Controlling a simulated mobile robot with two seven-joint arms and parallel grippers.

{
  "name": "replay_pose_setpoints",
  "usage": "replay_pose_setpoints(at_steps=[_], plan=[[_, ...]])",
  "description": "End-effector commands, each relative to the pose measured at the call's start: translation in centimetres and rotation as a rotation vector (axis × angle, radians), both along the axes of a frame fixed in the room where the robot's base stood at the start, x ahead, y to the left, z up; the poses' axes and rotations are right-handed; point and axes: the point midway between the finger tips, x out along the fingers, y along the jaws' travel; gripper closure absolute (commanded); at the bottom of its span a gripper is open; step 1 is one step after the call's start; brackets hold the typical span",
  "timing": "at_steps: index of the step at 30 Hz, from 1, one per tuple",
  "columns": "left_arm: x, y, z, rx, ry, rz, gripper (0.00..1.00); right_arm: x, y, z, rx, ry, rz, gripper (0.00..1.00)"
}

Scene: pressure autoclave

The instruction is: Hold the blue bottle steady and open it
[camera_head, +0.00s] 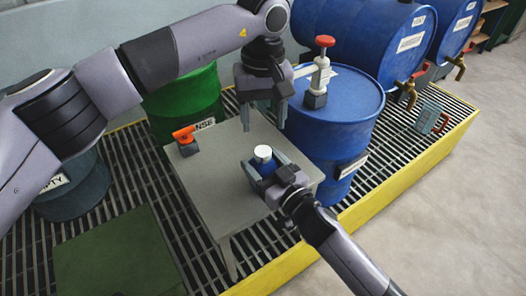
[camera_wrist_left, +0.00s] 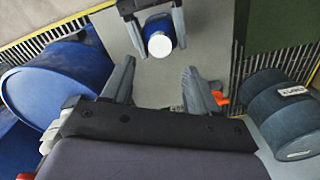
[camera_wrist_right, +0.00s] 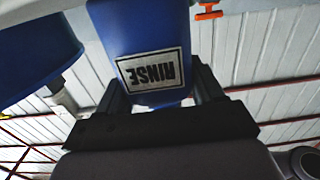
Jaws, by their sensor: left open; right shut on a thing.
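The blue bottle (camera_head: 262,168) with a white cap (camera_head: 263,152) stands upright on the grey table. My right gripper (camera_head: 264,168) is shut around its body from the front. In the right wrist view the blue bottle (camera_wrist_right: 140,35) shows a "RINSE" label between the fingers. My left gripper (camera_head: 264,118) is open and empty, above and behind the bottle, with its fingers pointing down. In the left wrist view, the white cap (camera_wrist_left: 160,44) lies beyond the open left fingers (camera_wrist_left: 158,85), apart from them.
The grey table (camera_head: 225,190) also holds an orange-handled item (camera_head: 185,138) at its left. A blue drum (camera_head: 340,120) with a red-knobbed pump (camera_head: 320,75) stands close at the right. A green drum (camera_head: 185,105) is behind. Grating (camera_head: 120,165) surrounds the table.

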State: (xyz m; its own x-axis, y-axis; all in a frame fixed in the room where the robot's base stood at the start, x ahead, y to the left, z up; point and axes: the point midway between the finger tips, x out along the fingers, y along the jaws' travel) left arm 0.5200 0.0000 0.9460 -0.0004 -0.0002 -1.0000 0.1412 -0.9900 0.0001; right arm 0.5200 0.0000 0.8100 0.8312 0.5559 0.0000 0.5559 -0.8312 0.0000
Motion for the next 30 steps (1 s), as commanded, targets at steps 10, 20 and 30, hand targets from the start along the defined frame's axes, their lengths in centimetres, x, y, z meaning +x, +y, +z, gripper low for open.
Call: replay_pose_setpoints(at_steps=[10, 20, 30], plan=[[0.0, 0.0, 0.0, 0.001, 0.0, -0.305, 0.41, 0.0, 0.0, -0.1, -0.001, 0.001, 0.0, 1.0], [-0.1, 0.0, -3.6, 0.0, 0.005, -0.34, 0.41, 0.0, 0.0, -0.1, -0.001, 0.001, 0.0, 1.0], [0.0, 0.0, -7.7, 0.001, 0.002, -0.338, 0.41, 0.0, 0.0, -0.1, -0.001, 0.002, 0.0, 1.0]])
